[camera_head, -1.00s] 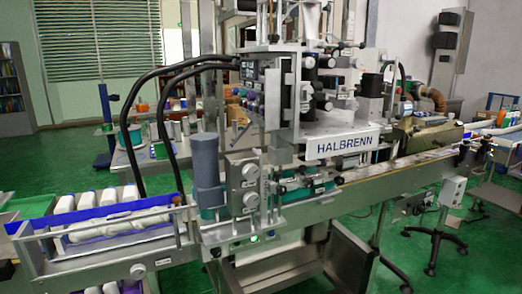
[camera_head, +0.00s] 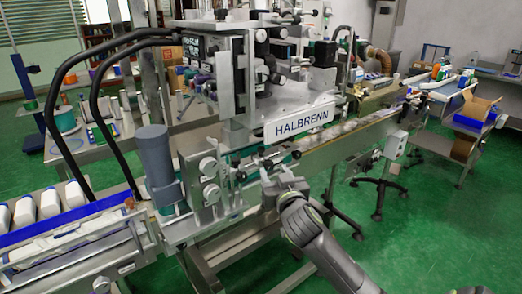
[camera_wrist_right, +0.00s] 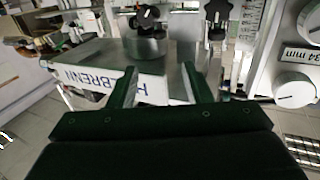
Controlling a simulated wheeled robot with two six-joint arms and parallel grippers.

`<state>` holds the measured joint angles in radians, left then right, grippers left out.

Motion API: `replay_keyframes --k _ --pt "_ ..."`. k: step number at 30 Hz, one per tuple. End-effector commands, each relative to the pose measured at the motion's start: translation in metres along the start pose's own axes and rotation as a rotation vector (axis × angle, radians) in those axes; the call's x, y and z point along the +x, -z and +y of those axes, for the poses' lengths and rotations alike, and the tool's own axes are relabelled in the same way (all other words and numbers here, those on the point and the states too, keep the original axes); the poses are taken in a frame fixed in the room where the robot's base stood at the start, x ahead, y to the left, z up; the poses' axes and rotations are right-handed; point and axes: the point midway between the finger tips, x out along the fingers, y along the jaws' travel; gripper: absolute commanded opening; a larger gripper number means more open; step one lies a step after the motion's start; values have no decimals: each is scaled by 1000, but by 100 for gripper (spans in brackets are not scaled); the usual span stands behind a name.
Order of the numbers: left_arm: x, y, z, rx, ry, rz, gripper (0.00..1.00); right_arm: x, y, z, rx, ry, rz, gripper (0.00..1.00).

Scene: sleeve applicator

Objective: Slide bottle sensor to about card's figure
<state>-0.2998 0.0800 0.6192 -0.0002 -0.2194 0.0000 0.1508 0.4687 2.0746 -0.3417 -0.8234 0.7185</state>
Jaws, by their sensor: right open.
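My right gripper (camera_head: 284,184) is in front of the labelling machine, just below the rail under the HALBRENN sign (camera_head: 300,122). In the right wrist view its two fingers (camera_wrist_right: 163,88) are apart with nothing held between them. Beyond them are a black knob (camera_wrist_right: 147,18) on a round metal post and a second black knob (camera_wrist_right: 217,14). A white graduated scale (camera_wrist_right: 250,22) stands beside the second knob. A plate reading "34 mm" (camera_wrist_right: 301,55) shows upside down at the right edge. I cannot tell for certain which part is the bottle sensor. My left gripper is out of view.
White bottles (camera_head: 50,203) lie in the blue-edged infeed tray at left. A grey cylinder (camera_head: 156,160) stands by the silver adjusting knobs (camera_head: 209,178). The conveyor (camera_head: 375,130) runs back right, with a grey control box (camera_head: 396,144) below it. Green floor is clear at right.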

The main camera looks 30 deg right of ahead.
Motion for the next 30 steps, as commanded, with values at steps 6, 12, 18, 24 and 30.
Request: replay_keyframes --k 6,12,18,24,30 --pt "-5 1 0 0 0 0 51 38 1 0 1 -1 -1 45" --pt "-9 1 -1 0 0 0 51 69 1 0 0 0 -1 45" --pt "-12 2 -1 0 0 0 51 98 1 0 0 0 -1 45" --pt "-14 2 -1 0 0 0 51 117 0 0 1 -1 -1 45" --pt "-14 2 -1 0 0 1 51 124 0 0 1 1 -1 45"
